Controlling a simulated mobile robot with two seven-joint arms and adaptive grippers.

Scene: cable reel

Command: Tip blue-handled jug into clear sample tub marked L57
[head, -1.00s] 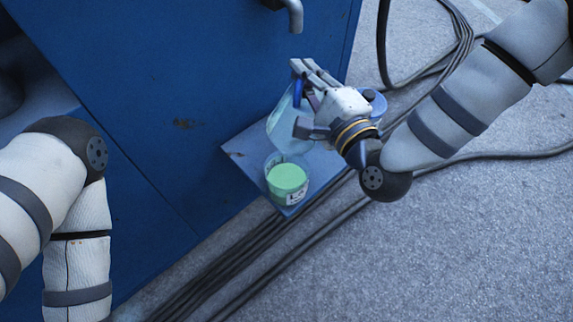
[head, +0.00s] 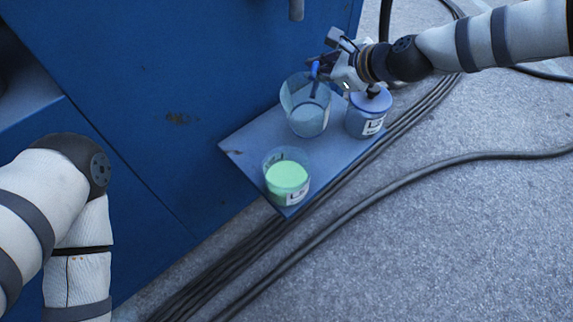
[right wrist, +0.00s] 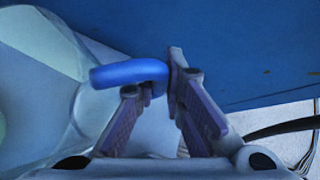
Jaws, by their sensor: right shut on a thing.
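The clear jug (head: 306,112) is upright over the small blue shelf, its blue handle (head: 315,72) toward the back right. I cannot tell whether its base touches the shelf. My right gripper (head: 326,66) is shut on the handle, which also shows between the fingers in the right wrist view (right wrist: 125,73). A clear tub with green contents (head: 287,182) stands at the shelf's front corner. A tub with blue contents or a blue top (head: 368,115) stands right of the jug. Both have white labels too small to read fully. My left gripper is out of view.
The shelf (head: 250,138) juts from a blue cabinet wall (head: 150,90). A grey spout (head: 296,9) hangs above. Dark cables (head: 400,185) run along the grey floor at the right. Bare shelf shows left of the jug and between the tubs.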

